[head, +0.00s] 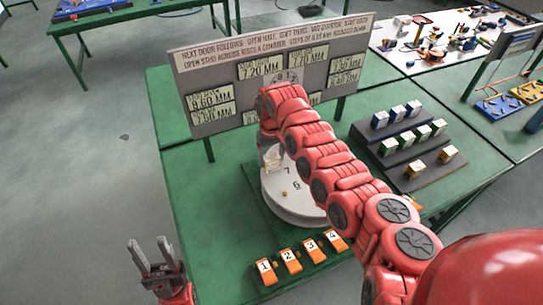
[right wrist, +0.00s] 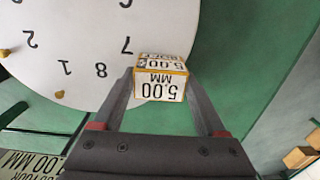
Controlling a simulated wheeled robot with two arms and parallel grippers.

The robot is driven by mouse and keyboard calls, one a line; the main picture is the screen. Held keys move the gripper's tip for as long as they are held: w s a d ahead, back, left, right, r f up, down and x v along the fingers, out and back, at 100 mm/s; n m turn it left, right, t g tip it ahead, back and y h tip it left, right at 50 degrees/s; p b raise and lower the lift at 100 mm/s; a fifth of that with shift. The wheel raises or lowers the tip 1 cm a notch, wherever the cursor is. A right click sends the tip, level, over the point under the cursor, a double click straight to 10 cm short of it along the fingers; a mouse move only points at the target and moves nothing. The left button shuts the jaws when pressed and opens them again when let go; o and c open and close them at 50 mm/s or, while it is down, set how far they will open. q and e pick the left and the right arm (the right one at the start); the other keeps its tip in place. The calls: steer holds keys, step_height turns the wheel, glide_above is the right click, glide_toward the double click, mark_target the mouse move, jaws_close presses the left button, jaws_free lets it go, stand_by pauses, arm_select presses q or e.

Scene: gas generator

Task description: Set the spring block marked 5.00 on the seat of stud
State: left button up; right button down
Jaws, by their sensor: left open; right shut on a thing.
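The spring block marked 5.00 MM (right wrist: 160,90) is white-faced with yellow edges. My right gripper (right wrist: 160,73) is shut on it, with a finger on each side. The block is over or near the edge of the white round dial (right wrist: 90,30), which carries digits. Small gold studs (right wrist: 60,94) show at the dial's left in the right wrist view. In the head view the dial (head: 288,205) is partly hidden by my right arm, and a small gold stud (head: 284,195) shows on it. My left gripper (head: 155,262) is open and empty at lower left.
A sign board (head: 270,65) with text and mm labels stands behind the dial. A stepped dark rack (head: 425,165) with several blocks is at right. Orange numbered blocks (head: 290,260) line the front of the green table (head: 190,195).

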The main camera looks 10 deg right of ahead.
mark_target(272, 157)
steer(key=shift+f+b, duration=0.4)
steer(key=shift+f, duration=0.25)
jaws_free()
steer(key=shift+r, duration=0.15)
steer(key=shift+r+p, duration=0.45)
steer(key=shift+w+r+b, duration=0.1)
steer(key=shift+r+b, duration=0.2)
step_height(272, 157, up, 10)
steer(key=b, duration=0.2)
steer(key=shift+f+b, duration=0.2)
steer(key=shift+b, duration=0.2)
steer(key=shift+r, duration=1)
